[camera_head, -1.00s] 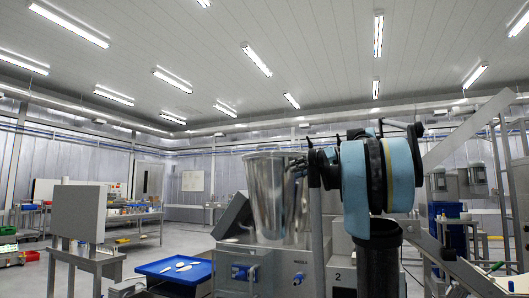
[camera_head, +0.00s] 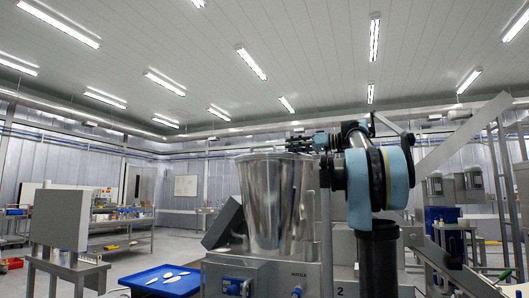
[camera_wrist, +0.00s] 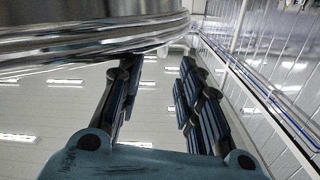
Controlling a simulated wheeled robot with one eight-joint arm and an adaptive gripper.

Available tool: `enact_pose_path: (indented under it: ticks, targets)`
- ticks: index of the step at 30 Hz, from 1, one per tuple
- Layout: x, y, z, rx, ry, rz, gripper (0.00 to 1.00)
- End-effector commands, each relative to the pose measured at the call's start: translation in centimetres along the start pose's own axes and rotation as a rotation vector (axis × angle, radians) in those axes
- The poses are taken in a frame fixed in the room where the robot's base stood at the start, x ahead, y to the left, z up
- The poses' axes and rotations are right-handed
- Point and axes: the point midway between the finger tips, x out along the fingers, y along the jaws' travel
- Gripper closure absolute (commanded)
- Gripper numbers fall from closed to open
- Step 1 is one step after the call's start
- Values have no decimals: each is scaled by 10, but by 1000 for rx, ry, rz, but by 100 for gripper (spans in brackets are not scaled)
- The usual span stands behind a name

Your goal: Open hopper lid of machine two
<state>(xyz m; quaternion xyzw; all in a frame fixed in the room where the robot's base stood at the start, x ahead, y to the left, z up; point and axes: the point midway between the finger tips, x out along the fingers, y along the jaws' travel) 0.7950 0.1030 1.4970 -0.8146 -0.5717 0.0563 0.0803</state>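The steel hopper (camera_head: 268,205) stands upright on the machine body (camera_head: 285,278), which bears a "2" at its right. The hopper's top edge (camera_head: 262,156) is seen nearly edge-on, so I cannot tell a separate lid from the rim. My gripper (camera_head: 300,143) points left, just above the right part of that edge. In the wrist view, its two fingers (camera_wrist: 158,68) are spread with nothing between them. The shiny rounded steel edge (camera_wrist: 90,38) fills the upper left there, close to the left finger. I cannot tell whether they touch.
A blue tray (camera_head: 163,281) with pale items is left of the machine. A dark box-like part (camera_head: 224,224) tilts beside the hopper's left. A grey panel (camera_head: 61,218) on a stand is further left. A sloping steel beam (camera_head: 465,132) rises at the right. The air above the hopper is clear.

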Motion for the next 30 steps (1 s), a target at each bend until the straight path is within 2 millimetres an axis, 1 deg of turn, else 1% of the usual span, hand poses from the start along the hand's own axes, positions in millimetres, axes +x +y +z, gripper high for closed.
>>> enact_pose_path:
  ticks: [1, 3, 21, 25, 30]
  targets:
    - [10, -2, 0, 0, -1, -6, 67]
    - [21, -2, 0, 0, -1, -6, 67]
    - [110, -3, 1, 0, -1, -6, 67]
    - [123, -2, 0, 0, -1, -5, 67]
    - [132, -2, 0, 0, -1, -4, 67]
